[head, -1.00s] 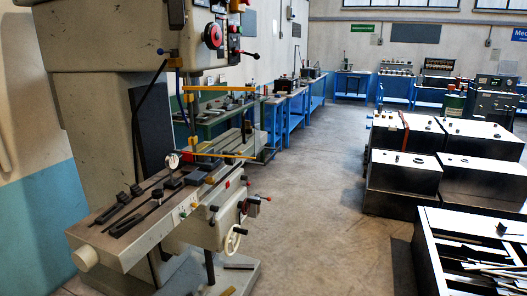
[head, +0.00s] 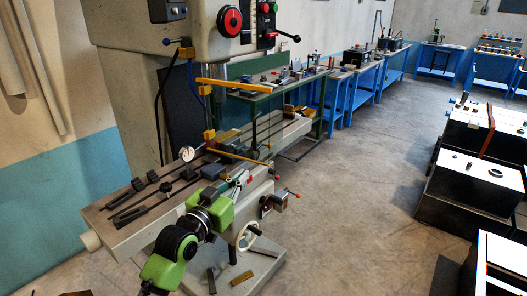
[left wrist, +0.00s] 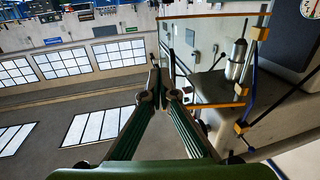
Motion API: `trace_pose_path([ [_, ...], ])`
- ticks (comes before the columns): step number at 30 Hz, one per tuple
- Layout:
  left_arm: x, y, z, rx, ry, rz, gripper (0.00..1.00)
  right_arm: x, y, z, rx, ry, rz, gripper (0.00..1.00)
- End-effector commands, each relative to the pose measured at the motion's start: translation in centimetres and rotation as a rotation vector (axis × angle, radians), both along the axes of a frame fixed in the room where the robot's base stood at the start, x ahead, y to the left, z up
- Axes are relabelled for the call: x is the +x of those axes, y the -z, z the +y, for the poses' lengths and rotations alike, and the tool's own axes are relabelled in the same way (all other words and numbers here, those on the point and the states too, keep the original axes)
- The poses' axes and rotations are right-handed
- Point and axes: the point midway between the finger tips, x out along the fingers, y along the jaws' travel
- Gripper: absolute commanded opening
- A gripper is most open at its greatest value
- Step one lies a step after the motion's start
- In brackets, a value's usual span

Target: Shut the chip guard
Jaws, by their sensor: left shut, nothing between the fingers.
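The chip guard is a clear panel with a yellow upper bar (head: 232,86) and a yellow lower bar. It hangs on a blue post with yellow brackets (head: 187,53) at the milling machine, and reaches out to the right of the post above the machine table (head: 128,232). My left gripper (head: 240,180) is shut and empty, low beside the machine table's front edge, below the guard. Contact with the guard cannot be made out. My right gripper is out of view.
The machine head (head: 205,25) with a red dial overhangs the table. A dial gauge (head: 187,154) and dark clamps (head: 130,205) sit on the table, with a handwheel (head: 248,236) below. Black cabinets (head: 470,180) stand right; the floor between is clear.

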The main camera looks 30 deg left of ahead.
Motion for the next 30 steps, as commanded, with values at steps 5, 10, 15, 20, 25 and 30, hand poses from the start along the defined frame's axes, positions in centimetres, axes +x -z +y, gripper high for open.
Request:
trace_pose_path([
  [5,2.6,-0.4,0.3,-0.001,0.001,-0.002,0.0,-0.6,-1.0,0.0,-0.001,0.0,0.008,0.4],
  [10,6.3,-0.5,0.8,-0.002,0.0,-0.002,0.0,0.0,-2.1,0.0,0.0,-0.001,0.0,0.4],
  [15,9.6,-0.4,1.1,-0.002,0.0,-0.001,0.0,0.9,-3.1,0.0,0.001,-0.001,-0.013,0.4],
  [20,11.9,-0.3,1.4,0.0,0.0,-0.001,0.0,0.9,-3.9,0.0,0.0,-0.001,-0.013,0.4],
  [25,13.2,-0.2,1.6,-0.001,0.001,-0.001,0.0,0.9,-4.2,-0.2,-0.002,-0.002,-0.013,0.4],
  [30,13.5,0.0,1.6,0.001,0.0,0.0,0.0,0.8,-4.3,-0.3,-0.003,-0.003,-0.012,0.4],
])
